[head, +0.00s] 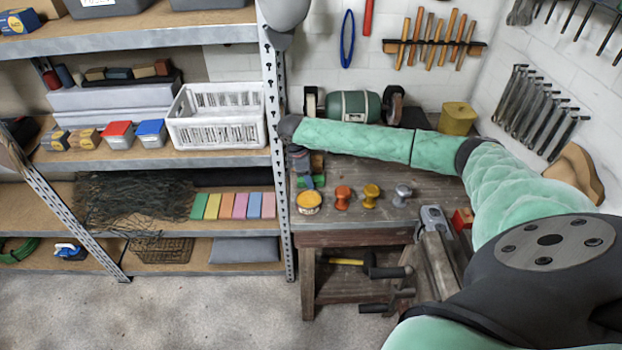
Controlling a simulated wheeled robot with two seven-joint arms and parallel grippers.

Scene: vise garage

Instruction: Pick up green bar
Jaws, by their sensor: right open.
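A green bar (198,206) stands at the left end of a row of coloured bars on the middle-lower shelf, left of the workbench. A small green block (318,182) also lies at the back left of the workbench. My right arm reaches across the bench from the right, with its dark wrist at the shelf post. My right gripper (298,158) is small and partly hidden below the wrist, open, near the small blocks on the bench. It is to the right of the bar row and apart from it. My left gripper is out of view.
The shelf's metal post (278,170) stands between the bar row and the workbench (375,220). A dark net (130,203) lies left of the bars. Several knobs (371,194) and a vise (438,265) are on the bench. A white crate (218,130) sits above the bars.

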